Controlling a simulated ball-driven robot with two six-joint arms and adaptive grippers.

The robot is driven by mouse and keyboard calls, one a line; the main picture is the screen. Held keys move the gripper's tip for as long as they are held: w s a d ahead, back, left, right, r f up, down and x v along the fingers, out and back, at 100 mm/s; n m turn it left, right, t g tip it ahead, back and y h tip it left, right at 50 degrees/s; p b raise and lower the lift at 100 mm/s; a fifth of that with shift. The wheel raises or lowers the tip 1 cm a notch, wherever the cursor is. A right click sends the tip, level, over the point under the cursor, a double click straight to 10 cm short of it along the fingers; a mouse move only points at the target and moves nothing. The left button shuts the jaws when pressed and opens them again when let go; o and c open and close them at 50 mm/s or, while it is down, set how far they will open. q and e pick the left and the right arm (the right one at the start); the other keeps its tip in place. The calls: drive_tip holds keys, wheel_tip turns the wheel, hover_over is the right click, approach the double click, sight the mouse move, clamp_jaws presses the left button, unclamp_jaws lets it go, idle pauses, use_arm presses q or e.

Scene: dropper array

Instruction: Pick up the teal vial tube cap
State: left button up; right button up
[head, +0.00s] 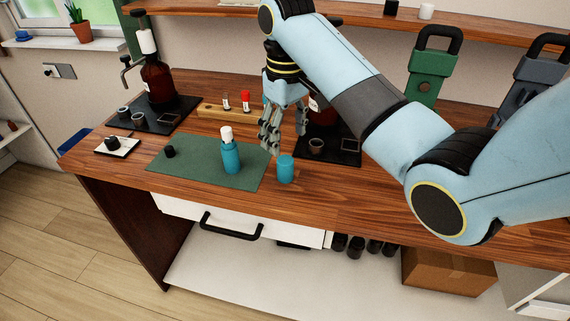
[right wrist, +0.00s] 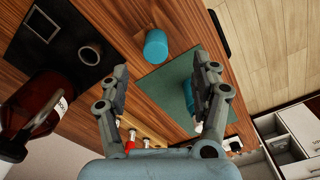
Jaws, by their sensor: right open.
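The teal cap (head: 286,168) is a short rounded cylinder standing upright on the wooden counter, just right of the green mat. It also shows in the right wrist view (right wrist: 156,46), ahead of the fingertips and between their lines. A teal bottle (head: 230,156) with a white top stands on the mat. My right gripper (head: 283,140) is open and empty, pointing down above and behind the teal cap, apart from it. In the right wrist view its two fingers are spread wide. My left gripper is not in view.
A wooden rack (head: 212,111) with vials stands behind. A brown pump bottle (head: 157,80) is on the left black tray (head: 178,117). Another black tray (head: 342,153) lies right of the gripper. The counter front by the cap is clear.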

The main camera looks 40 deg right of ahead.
sight(287, 160)
drive_tip(key=shift+w+r, duration=0.2)
drive_tip(key=shift+w, duration=0.15)
wheel_tip(287, 160, down, 5)
drive_tip(key=shift+r, duration=0.2)
drive_tip(key=shift+d+f+p, duration=0.2)
drive_tip(key=shift+f, duration=1.2)
drive_tip(key=shift+d+f+p, duration=0.15)
drive_tip(key=shift+f+p, duration=0.05)
drive_tip(key=shift+f, duration=1.15)
drive_tip(key=c, duration=0.9)
drive_tip(key=shift+r, duration=0.1)
